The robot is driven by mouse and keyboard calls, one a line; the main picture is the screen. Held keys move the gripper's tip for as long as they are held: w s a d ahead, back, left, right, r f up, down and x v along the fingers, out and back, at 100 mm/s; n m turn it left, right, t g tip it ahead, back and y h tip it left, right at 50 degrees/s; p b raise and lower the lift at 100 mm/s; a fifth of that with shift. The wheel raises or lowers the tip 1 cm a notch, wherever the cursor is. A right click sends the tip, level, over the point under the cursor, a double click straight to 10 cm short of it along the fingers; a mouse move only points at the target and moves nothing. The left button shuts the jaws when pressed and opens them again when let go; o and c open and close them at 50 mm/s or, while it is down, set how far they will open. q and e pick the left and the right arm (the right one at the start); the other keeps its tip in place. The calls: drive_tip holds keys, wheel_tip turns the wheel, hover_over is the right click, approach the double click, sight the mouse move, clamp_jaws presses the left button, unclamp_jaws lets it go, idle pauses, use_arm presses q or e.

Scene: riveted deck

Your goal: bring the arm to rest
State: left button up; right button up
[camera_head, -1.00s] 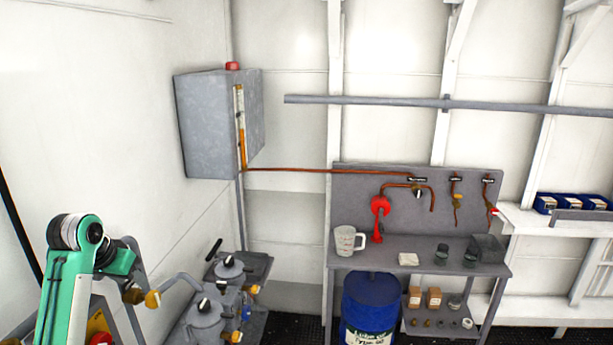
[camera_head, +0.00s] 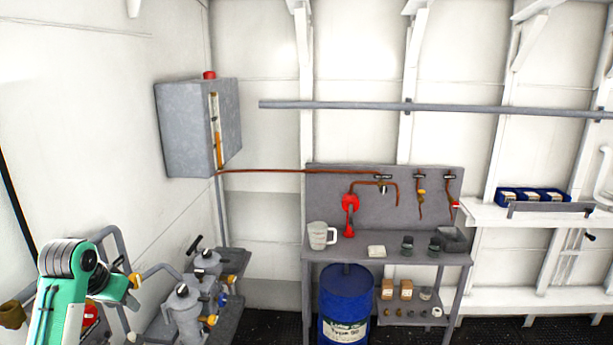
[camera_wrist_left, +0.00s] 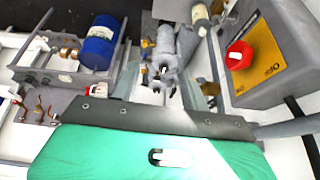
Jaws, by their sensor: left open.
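My left arm (camera_head: 62,290), green with a grey ribbed joint, stands at the lower left of the head view, beside the pump-like grey units. My left gripper (camera_wrist_left: 160,117) shows in the left wrist view as a broad dark grey bar on a green body across the lower part. It is open, and nothing is seen held in it. My right gripper is in neither view.
Grey filter housings (camera_head: 184,308) stand close right of my arm. A workbench (camera_head: 390,246) holds a white jug (camera_head: 318,236); a blue drum (camera_head: 347,300) stands below. A grey cabinet (camera_head: 185,125) hangs on the wall. A red knob (camera_wrist_left: 239,55) shows in the wrist view.

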use_arm(q)
drive_tip(key=s+d+f+m+g, duration=0.1)
drive_tip(key=s+d+f, duration=0.4)
drive_tip(key=s+f, duration=0.3)
drive_tip(key=s+d+f, duration=0.5)
drive_tip(key=s+f, duration=0.1)
drive_tip(key=f, duration=0.4)
drive_tip(key=s+d+f, duration=0.2)
drive_tip(key=s+d, duration=0.2)
drive_tip(key=s, duration=0.6)
drive_tip(key=s+d+f, duration=0.2)
drive_tip(key=s+d, duration=0.3)
drive_tip(key=s, duration=0.6)
wheel_tip(320, 180, down, 36)
drive_tip(key=g+b, duration=0.2)
drive_tip(key=b, duration=0.4)
drive_tip(key=s+a+f+b, duration=0.2)
drive_tip(key=s+f+b, duration=0.1)
drive_tip(key=s+f, duration=0.6)
drive_tip(key=s+a+f+g+b, duration=0.1)
drive_tip(key=s+a+f+b, duration=0.1)
drive_tip(key=s+f, duration=0.8)
wheel_tip(320, 180, down, 8)
drive_tip(key=shift+f+b, duration=0.2)
drive_tip(key=shift+b, duration=0.55)
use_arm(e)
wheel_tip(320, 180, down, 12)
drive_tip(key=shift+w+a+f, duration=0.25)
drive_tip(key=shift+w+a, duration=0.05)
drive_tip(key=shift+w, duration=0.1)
